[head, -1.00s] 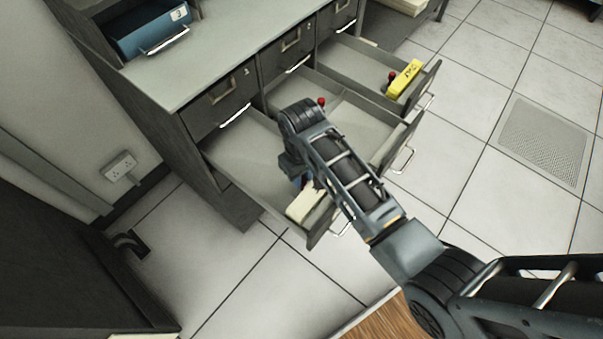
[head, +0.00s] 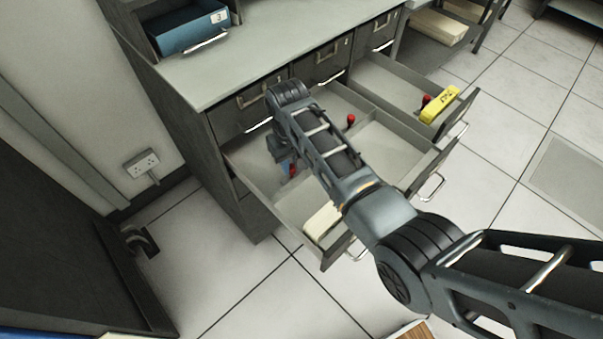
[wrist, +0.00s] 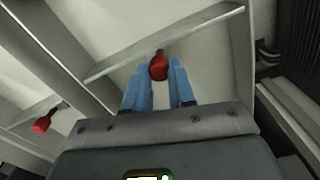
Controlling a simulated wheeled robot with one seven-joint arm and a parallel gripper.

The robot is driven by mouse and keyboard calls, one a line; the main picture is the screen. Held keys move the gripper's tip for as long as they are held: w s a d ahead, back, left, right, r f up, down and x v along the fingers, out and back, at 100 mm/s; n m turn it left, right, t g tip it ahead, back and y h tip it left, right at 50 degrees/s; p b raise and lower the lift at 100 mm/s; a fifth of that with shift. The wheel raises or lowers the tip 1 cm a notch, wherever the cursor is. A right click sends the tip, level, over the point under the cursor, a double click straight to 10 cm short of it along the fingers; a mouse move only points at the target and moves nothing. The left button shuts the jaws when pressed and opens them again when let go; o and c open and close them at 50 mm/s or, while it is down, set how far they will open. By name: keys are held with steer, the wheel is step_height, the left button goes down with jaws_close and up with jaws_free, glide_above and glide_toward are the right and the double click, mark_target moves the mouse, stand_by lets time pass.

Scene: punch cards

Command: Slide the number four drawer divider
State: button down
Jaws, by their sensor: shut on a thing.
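My gripper (wrist: 159,84) has its blue fingers on either side of a red knob (wrist: 159,66), shut on it. The knob stands on a thin grey divider (wrist: 190,38) that runs across the drawer in the wrist view. In the head view my gripper (head: 287,168) is low inside the open left drawer (head: 247,179), mostly hidden by my arm. A pale block of cards (head: 322,222) lies at that drawer's front end, with bare floor between it and my gripper. I can read no number on this divider or drawer.
The open middle drawer has a red knob (head: 351,120). The open right drawer has another red knob (head: 426,100) and a yellow labelled block (head: 440,104). A blue box (head: 187,27) marked 3 sits on the cabinet. Drawer walls rise close on both sides of my gripper.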

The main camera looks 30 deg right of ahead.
mark_target(291, 166)
steer(key=c, duration=1.2)
jaws_free()
step_height(291, 166, up, 8)
steer(key=shift+f, duration=0.1)
